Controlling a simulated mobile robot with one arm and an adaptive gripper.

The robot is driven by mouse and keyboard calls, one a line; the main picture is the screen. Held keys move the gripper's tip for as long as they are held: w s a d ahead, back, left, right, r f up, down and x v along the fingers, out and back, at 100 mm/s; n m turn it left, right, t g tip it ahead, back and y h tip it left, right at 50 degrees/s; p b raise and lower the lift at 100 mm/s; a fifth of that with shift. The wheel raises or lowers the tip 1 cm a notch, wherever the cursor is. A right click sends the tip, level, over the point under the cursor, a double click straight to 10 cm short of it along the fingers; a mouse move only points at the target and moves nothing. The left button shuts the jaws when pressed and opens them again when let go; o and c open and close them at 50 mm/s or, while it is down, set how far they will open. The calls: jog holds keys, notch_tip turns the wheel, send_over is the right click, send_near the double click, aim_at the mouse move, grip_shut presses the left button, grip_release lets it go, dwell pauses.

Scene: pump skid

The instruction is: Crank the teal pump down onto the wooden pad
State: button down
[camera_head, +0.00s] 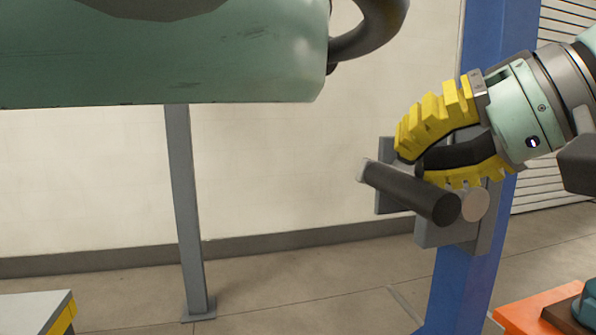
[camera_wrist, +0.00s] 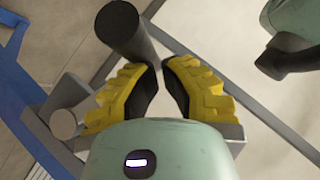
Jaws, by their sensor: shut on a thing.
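The teal pump (camera_head: 160,55) hangs in the upper left of the head view, its underside clear of the floor. Part of it shows at the upper right of the wrist view (camera_wrist: 297,17). My gripper (camera_head: 408,168), with yellow ribbed fingers, is at the crank in front of the blue post. Its fingers are shut on the dark crank handle (camera_head: 415,193), a thick cylinder slanting down to the right. The handle reaches up and away from the fingertips in the wrist view (camera_wrist: 127,32). The wooden pad cannot be made out in either view.
Grey winch plates (camera_head: 449,233) sit on the blue post (camera_head: 466,285) behind the handle. A grey upright (camera_head: 185,200) stands below the pump. A grey surface with a yellow edge (camera_head: 30,313) is at lower left. An orange block (camera_head: 530,309) is at lower right.

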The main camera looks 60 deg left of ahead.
dwell(0.5)
notch_tip(320, 180, up, 10)
dwell(0.6)
dwell(0.6)
